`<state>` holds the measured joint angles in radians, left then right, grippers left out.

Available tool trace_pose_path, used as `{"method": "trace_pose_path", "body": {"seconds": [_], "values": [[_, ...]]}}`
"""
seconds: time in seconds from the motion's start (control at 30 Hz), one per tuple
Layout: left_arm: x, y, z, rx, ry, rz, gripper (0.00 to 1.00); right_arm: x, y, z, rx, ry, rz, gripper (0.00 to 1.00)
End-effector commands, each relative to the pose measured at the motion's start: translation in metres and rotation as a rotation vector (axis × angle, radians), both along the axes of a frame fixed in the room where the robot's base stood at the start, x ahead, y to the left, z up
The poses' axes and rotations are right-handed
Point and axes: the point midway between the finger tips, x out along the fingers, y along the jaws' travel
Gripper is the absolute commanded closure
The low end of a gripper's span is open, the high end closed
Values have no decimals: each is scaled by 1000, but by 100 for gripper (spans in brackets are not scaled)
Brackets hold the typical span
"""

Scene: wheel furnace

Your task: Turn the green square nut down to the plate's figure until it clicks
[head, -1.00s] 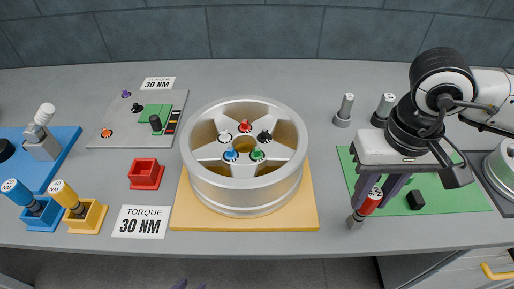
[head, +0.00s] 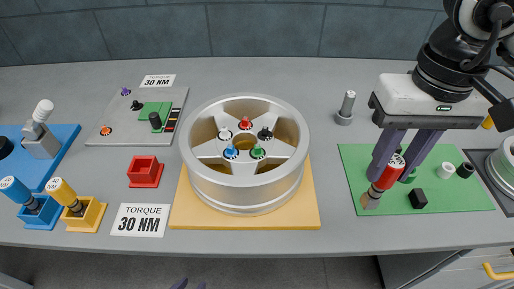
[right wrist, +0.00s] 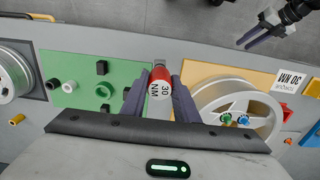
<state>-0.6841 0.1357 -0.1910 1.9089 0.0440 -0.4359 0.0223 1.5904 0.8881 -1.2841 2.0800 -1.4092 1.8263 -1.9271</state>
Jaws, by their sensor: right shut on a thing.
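The green nut (head: 258,152) sits in the lower right hole of the silver wheel (head: 245,195); its square shape is too small to confirm. My right gripper (head: 396,170) is shut on a red-bodied tool (head: 386,178), held tilted over the green mat, right of the wheel. The tool's white cap reads 30 NM in the right wrist view (right wrist: 160,90). The torque plate (head: 140,221) at the front reads 30 NM.
Blue, red, black and white nuts sit around the wheel hub. A grey socket (head: 345,108) stands behind the mat (head: 460,200), which carries a black cube (head: 418,199) and small cylinders. Blue (head: 16,190) and yellow (head: 66,196) tools stand in holders at left.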

Motion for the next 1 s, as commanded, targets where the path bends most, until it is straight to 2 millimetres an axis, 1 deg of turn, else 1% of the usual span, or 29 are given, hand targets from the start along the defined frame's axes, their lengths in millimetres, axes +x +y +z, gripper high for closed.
{"method": "trace_pose_path", "body": {"seconds": [0.03,0.1,0.33,0.4,0.47,0.67,1.0], "values": [[0,0,1,0,0,0,69,1,1,14,2,-4,-1,100],[0,0,1,0,0,0,69,1,1,30,2,-4,-1,100],[0,0,2,0,0,0,69,0,0,77,1,-3,-1,100],[0,0,2,-1,0,1,69,8,15,73,0,4,10,100],[-1,0,2,0,2,1,69,14,26,73,0,3,16,100],[-2,0,3,0,3,0,69,37,66,73,0,2,34,100],[-2,0,3,0,3,0,69,80,139,73,-1,0,68,100]]}}
